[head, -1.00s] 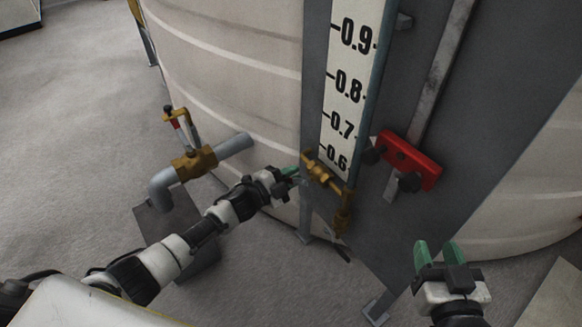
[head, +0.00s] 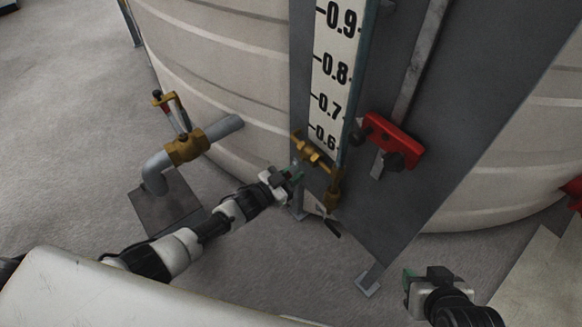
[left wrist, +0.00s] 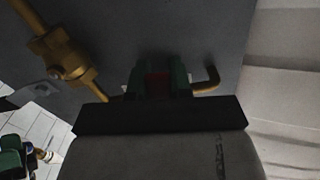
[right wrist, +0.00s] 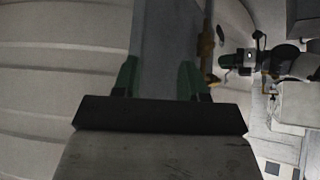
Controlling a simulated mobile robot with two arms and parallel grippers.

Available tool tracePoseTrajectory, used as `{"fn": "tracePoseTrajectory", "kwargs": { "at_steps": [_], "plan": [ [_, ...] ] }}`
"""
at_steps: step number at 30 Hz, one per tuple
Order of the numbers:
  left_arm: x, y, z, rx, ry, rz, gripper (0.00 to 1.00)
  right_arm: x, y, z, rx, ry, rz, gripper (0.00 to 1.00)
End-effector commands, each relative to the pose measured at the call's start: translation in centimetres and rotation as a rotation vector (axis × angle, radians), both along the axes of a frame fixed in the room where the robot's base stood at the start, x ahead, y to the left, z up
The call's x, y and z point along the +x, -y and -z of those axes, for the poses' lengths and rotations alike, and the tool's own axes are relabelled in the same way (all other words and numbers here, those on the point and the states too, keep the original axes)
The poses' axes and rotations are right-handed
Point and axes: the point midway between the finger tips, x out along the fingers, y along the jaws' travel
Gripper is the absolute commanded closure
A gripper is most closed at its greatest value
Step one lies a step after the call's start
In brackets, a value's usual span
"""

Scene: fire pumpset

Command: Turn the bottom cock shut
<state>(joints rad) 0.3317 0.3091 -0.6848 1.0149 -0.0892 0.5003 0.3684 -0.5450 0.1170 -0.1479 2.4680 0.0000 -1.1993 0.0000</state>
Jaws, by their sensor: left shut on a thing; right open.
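The brass bottom cock (head: 318,157) sits at the foot of the level gauge, with a brass elbow (head: 333,190) hanging from it. In the left wrist view its brass body (left wrist: 72,62) is at the upper left. My left gripper (head: 296,175) is just below and left of the cock body. In the left wrist view its green fingers (left wrist: 160,82) are shut on the cock's handle (left wrist: 209,82), whose bent brass end sticks out at right. Red shows between the fingers. My right gripper (head: 424,274) is open and empty, low at right; its green fingers (right wrist: 157,80) stand apart.
The numbered gauge scale (head: 335,75) rises on a grey board (head: 440,130) before the pale tank (head: 220,60). A red clamp (head: 393,141) is on the board. Another brass valve (head: 186,147) on a grey pipe stands at left.

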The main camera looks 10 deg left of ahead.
Motion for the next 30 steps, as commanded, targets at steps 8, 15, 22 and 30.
{"fn": "tracePoseTrajectory", "kwargs": {
  "at_steps": [8, 15, 22, 30],
  "plan": [
    [-0.6, 0.7, 0.1, -0.098, -0.080, 0.000, 1.00, -1.6, 0.6, 0.6, -0.024, -0.107, 0.009, 0.57],
    [-0.8, 0.9, 0.2, -0.130, -0.105, 0.000, 1.00, -2.1, 0.8, 0.8, -0.031, -0.140, 0.012, 0.57],
    [-0.8, 0.9, 0.2, -0.136, -0.109, 0.000, 1.00, -2.1, 0.8, 0.8, -0.032, -0.144, 0.012, 0.57],
    [-0.8, 0.9, 0.2, -0.136, -0.109, 0.000, 0.65, -2.1, 0.8, 0.8, -0.031, -0.142, 0.012, 0.57]
  ]
}}
